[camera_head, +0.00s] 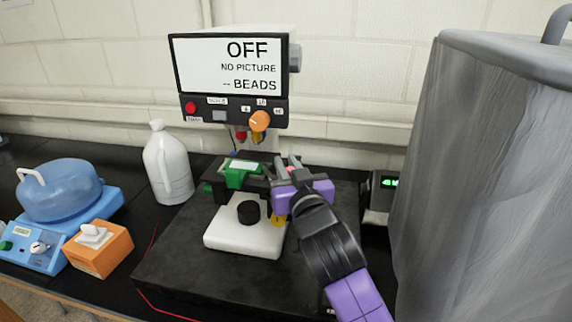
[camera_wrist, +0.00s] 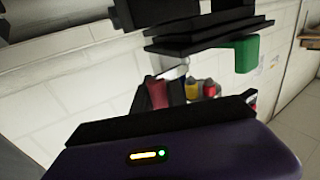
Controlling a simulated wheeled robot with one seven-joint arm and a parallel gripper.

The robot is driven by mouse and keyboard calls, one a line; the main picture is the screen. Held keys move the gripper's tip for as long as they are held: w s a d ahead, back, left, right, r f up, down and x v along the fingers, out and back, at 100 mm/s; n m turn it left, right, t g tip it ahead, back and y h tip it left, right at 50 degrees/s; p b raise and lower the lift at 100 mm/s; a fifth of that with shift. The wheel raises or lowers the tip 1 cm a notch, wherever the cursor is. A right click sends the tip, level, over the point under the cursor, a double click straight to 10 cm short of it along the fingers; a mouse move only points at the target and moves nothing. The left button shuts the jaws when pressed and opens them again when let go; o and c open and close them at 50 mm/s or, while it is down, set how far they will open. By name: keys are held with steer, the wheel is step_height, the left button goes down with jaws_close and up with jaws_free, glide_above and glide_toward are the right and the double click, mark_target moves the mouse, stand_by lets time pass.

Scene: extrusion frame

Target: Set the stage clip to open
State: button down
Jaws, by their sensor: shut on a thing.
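The microscope's black stage (camera_head: 222,185) stands above a white base (camera_head: 243,238), with a green block (camera_head: 240,176) at its left front. My purple gripper (camera_head: 288,165) is at the stage's right end, its grey fingers reaching back. It is shut on a small reddish piece (camera_head: 292,160), apparently the lever of the stage clip, mostly hidden by the fingers. A reddish piece (camera_wrist: 158,94) also shows in the wrist view beyond the dark bar of my gripper. Whether the clip is open or closed cannot be told. The stage (camera_wrist: 205,32) and green block (camera_wrist: 245,53) fill the upper wrist view.
The screen (camera_head: 230,65) above reads OFF, NO PICTURE. Red and yellow objectives (camera_head: 257,136) hang close over the stage. A black knob (camera_head: 248,212) is on the front. A white jug (camera_head: 166,165) stands left; a large grey covered object (camera_head: 490,180) blocks the right.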

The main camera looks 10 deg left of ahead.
steer(key=m+h+b, duration=0.1)
steer(key=m+t+h+b, duration=0.1)
steer(key=h, duration=0.1)
steer(key=shift+s+a+f, duration=0.1)
steer(key=shift+s+f, duration=0.1)
steer(key=shift+s, duration=0.2)
steer(key=m+h+b, duration=0.1)
steer(key=h+b, duration=0.1)
steer(key=s+m+h+b, duration=0.1)
steer(key=m+h+b, duration=0.1)
steer(key=h+b, duration=0.1)
steer(key=shift+f+t, duration=0.15)
steer(key=shift+t, duration=0.15)
steer(key=m+h+b, duration=0.2)
steer(key=h+b, duration=0.1)
steer(key=m+h+b, duration=0.1)
steer(key=h, duration=0.1)
steer(key=shift+s+d+g, duration=0.25)
steer(key=shift+s+g, duration=0.15)
steer(key=shift+s+r+m+g+h+b, duration=0.15)
steer(key=shift+m+g+h+b, duration=0.2)
steer(key=shift+m+h+b, duration=0.3)
steer(key=shift+s+r+m+g+h+b, duration=0.15)
steer(key=shift+m+g+h+b, duration=0.2)
steer(key=shift+m+h+b, duration=0.3)
steer(key=shift+h, duration=0.3)
steer(key=c, duration=1.3)
jaws_free()
steer(key=shift+b+v, duration=0.65)
steer(key=shift+v, duration=3.3)
